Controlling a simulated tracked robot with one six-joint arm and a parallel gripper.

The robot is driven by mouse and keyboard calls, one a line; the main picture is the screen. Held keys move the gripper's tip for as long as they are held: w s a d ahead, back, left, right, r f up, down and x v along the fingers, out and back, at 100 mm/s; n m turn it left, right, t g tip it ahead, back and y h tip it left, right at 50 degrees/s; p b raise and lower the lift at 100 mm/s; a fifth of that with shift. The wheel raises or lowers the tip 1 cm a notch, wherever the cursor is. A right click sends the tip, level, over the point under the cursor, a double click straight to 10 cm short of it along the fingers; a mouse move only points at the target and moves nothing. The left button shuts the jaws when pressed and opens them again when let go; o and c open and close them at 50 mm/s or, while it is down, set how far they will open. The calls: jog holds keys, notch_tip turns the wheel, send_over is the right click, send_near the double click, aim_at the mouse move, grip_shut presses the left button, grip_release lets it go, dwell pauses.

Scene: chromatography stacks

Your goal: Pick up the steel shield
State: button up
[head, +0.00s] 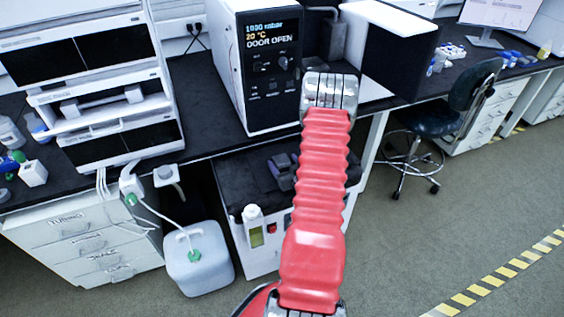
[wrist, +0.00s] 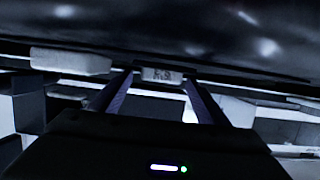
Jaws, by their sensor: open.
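My gripper (wrist: 160,80) shows in the wrist view with two dark fingers set apart. A small pale block (wrist: 162,74) with dark markings shows between the fingertips, apparently beyond them; I see no contact. A dark, shiny surface (wrist: 215,38) with bright reflections fills the top of that view. I cannot tell whether either of these is the steel shield, and I cannot make it out for sure in the head view. There my red-sleeved arm reaches up towards the instrument reading "DOOR OPEN" (head: 262,82), and I cannot make out the fingers.
A white stacked instrument (head: 100,85) stands left on the black bench. A dark panel beside a white casing (head: 405,55) stands right of the door-open instrument. Below are a white jug (head: 198,262) and a low cabinet with a bottle (head: 254,226). A stool (head: 440,120) and open floor lie right.

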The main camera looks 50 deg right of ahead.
aim_at(284, 164)
dwell(0.4)
jog(key=c, duration=1.3)
notch_tip(284, 164, up, 10)
dwell(0.4)
dwell(0.5)
